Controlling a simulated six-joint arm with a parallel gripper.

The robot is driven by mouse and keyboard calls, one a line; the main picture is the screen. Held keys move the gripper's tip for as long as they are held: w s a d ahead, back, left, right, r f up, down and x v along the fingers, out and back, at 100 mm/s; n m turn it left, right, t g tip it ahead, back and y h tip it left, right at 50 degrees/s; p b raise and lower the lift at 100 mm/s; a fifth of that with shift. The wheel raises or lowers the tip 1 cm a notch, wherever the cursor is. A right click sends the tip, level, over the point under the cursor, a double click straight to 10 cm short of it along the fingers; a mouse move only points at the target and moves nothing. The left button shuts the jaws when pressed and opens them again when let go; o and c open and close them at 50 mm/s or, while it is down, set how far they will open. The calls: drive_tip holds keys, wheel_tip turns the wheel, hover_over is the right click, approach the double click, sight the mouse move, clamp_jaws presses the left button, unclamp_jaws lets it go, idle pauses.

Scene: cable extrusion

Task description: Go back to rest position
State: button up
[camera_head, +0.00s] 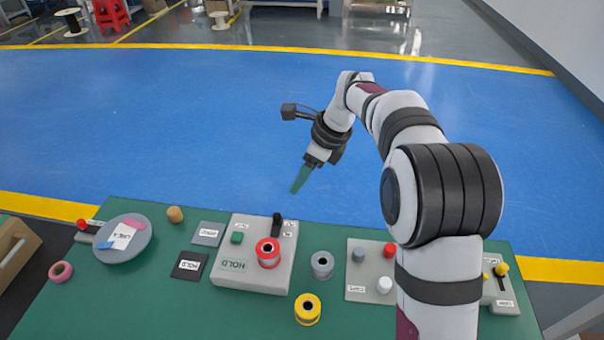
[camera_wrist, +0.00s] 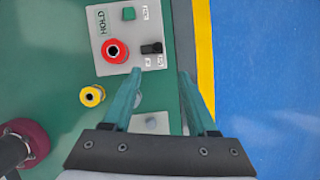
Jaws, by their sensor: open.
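My gripper (camera_head: 297,188) hangs above the far edge of the green table (camera_head: 140,300), tilted down to the left. In the wrist view its two green fingers (camera_wrist: 157,98) are spread apart with nothing between them. Below it stands the grey HOLD box (camera_head: 228,278) with a red spool (camera_head: 268,252) on it, a green button (camera_head: 236,238) and a black lever (camera_head: 277,222). The HOLD box also shows in the wrist view (camera_wrist: 100,18), to the upper left of the fingers. The gripper touches nothing that I can see.
A grey spool (camera_head: 322,264) and a yellow spool (camera_head: 307,309) stand right of the box. A panel with knobs (camera_head: 360,272) is further right, partly behind my arm. A round grey disc (camera_head: 140,246) lies at left. The blue floor (camera_head: 200,120) beyond the table is clear.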

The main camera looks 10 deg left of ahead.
drive_tip(key=shift+s, duration=0.1)
drive_tip(key=s+d+r+n+h, duration=0.1)
drive_tip(key=s+d+r+n, duration=0.25)
drive_tip(key=s, duration=0.35)
drive_tip(key=s+d+r+n, duration=0.2)
drive_tip(key=s+d+n, duration=0.15)
drive_tip(key=s, duration=0.35)
drive_tip(key=s+d+f+n, duration=0.1)
drive_tip(key=s+d+n, duration=0.1)
drive_tip(key=s, duration=0.5)
drive_tip(key=s+d+f+n+h, duration=0.1)
drive_tip(key=s+d+f+n, duration=0.1)
drive_tip(key=s, duration=0.4)
drive_tip(key=s+d+f+n+g, duration=0.1)
drive_tip(key=s+d+n, duration=0.2)
drive_tip(key=s, duration=0.4)
drive_tip(key=shift+s+f+n+h, duration=0.3)
drive_tip(key=shift+f, duration=0.1)
